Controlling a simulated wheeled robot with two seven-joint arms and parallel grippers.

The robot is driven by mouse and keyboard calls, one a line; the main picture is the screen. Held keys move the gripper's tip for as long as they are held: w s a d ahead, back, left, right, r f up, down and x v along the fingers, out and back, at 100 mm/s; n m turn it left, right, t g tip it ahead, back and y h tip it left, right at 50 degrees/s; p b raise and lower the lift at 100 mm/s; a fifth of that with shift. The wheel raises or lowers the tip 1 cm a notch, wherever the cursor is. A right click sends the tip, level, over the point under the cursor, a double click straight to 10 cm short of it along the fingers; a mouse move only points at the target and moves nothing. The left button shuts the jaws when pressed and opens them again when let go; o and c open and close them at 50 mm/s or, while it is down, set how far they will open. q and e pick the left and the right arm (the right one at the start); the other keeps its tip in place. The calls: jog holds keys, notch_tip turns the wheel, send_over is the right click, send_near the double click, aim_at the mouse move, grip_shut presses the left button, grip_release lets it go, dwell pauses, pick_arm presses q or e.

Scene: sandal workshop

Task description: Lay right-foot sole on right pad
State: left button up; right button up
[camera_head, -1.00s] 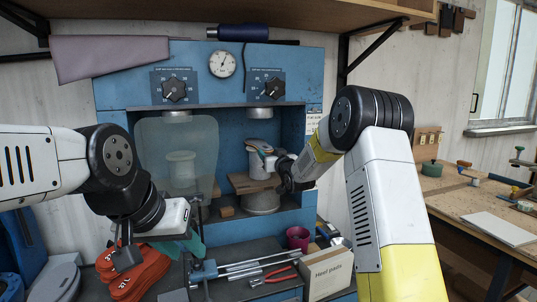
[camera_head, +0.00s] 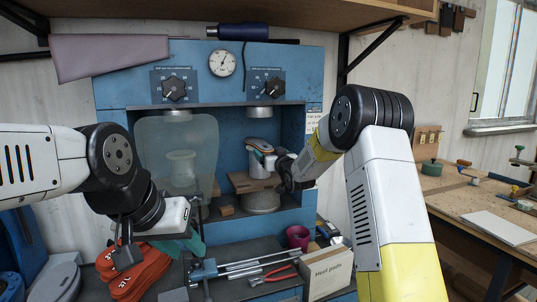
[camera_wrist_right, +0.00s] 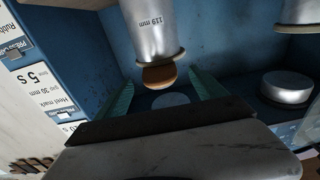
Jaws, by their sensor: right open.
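A flat brown piece (camera_head: 256,183), which looks like the sole, lies on top of the right pad (camera_head: 262,201) inside the blue press. Which foot it is for I cannot tell. My right gripper (camera_head: 262,155) is in the right bay, above the brown piece and apart from it. In the right wrist view its green fingers (camera_wrist_right: 163,95) stand wide apart with nothing held between them. A rounded brown end (camera_wrist_right: 160,76) shows there against a metal cylinder marked 119 mm (camera_wrist_right: 153,30). My left gripper (camera_head: 125,252) hangs over orange sandal-shaped pieces (camera_head: 138,276); its finger gap is unclear.
A translucent shield (camera_head: 160,150) stands before the left bay and its pad (camera_head: 181,168). A heel pads box (camera_head: 328,275), a purple cup (camera_head: 297,237) and red pliers (camera_head: 280,276) lie in front of the press. The bay walls are close around my right gripper.

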jog(key=shift+s, duration=0.1)
jog(key=v, duration=0.7)
jog(key=shift+s+d, duration=0.15)
jog(key=shift+s, duration=0.25)
dwell(1.1)
jog(key=shift+r, duration=0.2)
jog(key=o, duration=0.4)
jog(key=shift+o, duration=0.2)
jog(key=s+d+m+g+h, duration=0.1)
jog(key=s+d+g+h, duration=0.2)
jog(key=s, duration=0.7)
jog(key=s+d+m+g+h, duration=0.15)
jog(key=s+d, duration=0.35)
jog(key=s, duration=0.6)
jog(key=s+f+g, duration=0.1)
jog(key=s+g, duration=0.2)
jog(key=s, duration=0.8)
jog(key=s+f+g, duration=0.2)
jog(key=s+g, duration=0.2)
jog(key=s, duration=0.7)
jog(key=shift+s+d+f+m+y, duration=0.25)
jog(key=shift+d+m+y, duration=0.1)
jog(key=shift+d, duration=0.05)
